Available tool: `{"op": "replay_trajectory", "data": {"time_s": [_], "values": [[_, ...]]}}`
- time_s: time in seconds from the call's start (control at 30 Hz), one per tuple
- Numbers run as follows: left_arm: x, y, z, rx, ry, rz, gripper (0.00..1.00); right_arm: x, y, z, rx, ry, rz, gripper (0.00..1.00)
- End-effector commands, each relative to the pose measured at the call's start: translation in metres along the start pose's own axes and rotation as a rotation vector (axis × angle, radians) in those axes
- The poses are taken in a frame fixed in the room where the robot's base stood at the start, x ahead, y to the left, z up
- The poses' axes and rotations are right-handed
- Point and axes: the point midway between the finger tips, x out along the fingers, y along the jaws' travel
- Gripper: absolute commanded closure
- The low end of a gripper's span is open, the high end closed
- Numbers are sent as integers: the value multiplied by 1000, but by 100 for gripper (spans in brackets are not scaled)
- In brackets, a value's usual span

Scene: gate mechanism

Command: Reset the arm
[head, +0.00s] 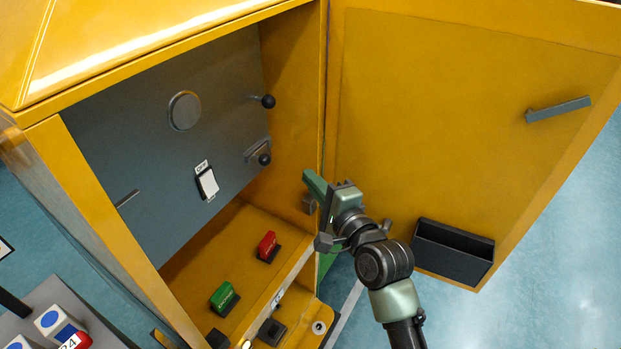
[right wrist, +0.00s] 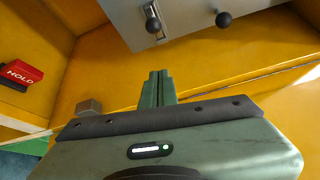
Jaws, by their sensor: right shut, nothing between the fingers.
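My right gripper (head: 311,180) is shut and empty at the right edge of the yellow cabinet's (head: 291,90) opening. In the right wrist view its two fingers (right wrist: 158,80) are together and point toward the grey panel. The grey panel (head: 135,120) carries a lever with a black knob (head: 267,101) and, below it, a slotted lever with a black knob (head: 264,159). Both knobs show in the right wrist view, the slotted lever's knob (right wrist: 153,25) and the other knob (right wrist: 223,19), apart from the fingers. My left gripper is not in view.
The cabinet door (head: 450,120) stands open at the right, with a handle (head: 558,109) and a black bin (head: 452,252). A red button (head: 267,246) and a green button (head: 224,297) sit on the lower ledge. A white switch (head: 207,183) is on the panel.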

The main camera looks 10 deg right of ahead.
Motion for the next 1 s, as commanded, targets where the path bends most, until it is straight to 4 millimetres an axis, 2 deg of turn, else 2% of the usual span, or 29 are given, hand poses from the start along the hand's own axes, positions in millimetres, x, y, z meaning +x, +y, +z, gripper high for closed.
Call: {"op": "replay_trajectory", "data": {"time_s": [0.43, 0.57, 0.67, 0.8, 1.0], "values": [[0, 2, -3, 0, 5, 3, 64, 1, 1, 0, -2, 1, 2, 100], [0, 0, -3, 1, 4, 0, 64, 6, 26, -5, -42, 9, 46, 100], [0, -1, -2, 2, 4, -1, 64, 11, 72, -12, -120, 17, 127, 100], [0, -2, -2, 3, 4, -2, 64, 11, 158, -24, -276, 15, 277, 100], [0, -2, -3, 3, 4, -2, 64, -15, 281, -41, -508, -34, 491, 100]]}}
